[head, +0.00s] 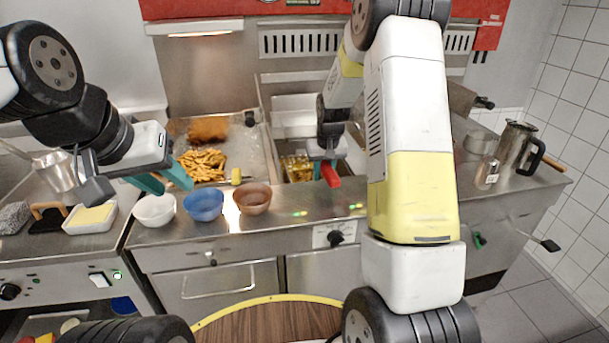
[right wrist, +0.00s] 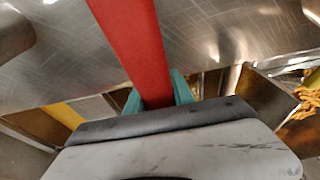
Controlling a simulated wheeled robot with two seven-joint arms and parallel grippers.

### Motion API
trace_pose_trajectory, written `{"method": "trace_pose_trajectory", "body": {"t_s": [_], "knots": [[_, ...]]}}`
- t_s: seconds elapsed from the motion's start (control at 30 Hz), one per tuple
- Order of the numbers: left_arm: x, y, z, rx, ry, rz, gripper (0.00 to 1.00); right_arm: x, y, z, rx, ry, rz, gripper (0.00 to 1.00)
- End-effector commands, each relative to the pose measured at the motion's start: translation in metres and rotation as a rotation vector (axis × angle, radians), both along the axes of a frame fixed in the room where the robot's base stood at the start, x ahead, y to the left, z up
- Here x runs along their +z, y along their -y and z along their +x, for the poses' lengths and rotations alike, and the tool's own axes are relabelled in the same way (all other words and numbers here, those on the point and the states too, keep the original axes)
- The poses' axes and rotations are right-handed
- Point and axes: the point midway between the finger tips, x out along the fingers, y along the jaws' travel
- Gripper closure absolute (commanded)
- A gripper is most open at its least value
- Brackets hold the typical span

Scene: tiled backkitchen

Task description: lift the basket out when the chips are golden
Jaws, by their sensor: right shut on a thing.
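The fryer basket (head: 290,178) sits low in the fryer well at the middle of the counter. Yellow chips (head: 296,164) show in it, partly hidden by my right gripper and arm. My right gripper (head: 326,165) is shut on the red basket handle (head: 331,177). In the right wrist view the red handle (right wrist: 135,45) runs between the teal fingers. My left gripper (head: 166,178) is open and empty above the counter's front edge, near the bowls. Its teal fingers stand apart.
A white bowl (head: 154,211), a blue bowl (head: 204,206) and a brown bowl (head: 253,199) line the counter front. Golden fries (head: 203,164) lie on a metal tray behind them. A steel jug (head: 514,147) stands at right. The fryer knob (head: 336,238) is below.

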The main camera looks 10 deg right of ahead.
Motion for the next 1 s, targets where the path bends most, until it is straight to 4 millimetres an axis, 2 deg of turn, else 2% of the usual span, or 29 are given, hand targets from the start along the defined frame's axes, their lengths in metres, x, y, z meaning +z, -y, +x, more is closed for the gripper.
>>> {"method": "trace_pose_trajectory", "body": {"t_s": [0.27,0.8,1.0], "knots": [[0.000,0.000,0.000,0.000,0.000,0.000,0.64,0.005,0.000,0.002,0.000,0.006,0.000,1.00],[0.000,0.000,0.000,0.000,0.000,0.000,0.64,0.075,0.000,0.002,0.000,0.008,0.000,1.00],[0.000,0.000,0.000,0.000,0.000,0.000,0.64,0.091,0.000,0.001,0.000,0.005,0.000,1.00]]}}
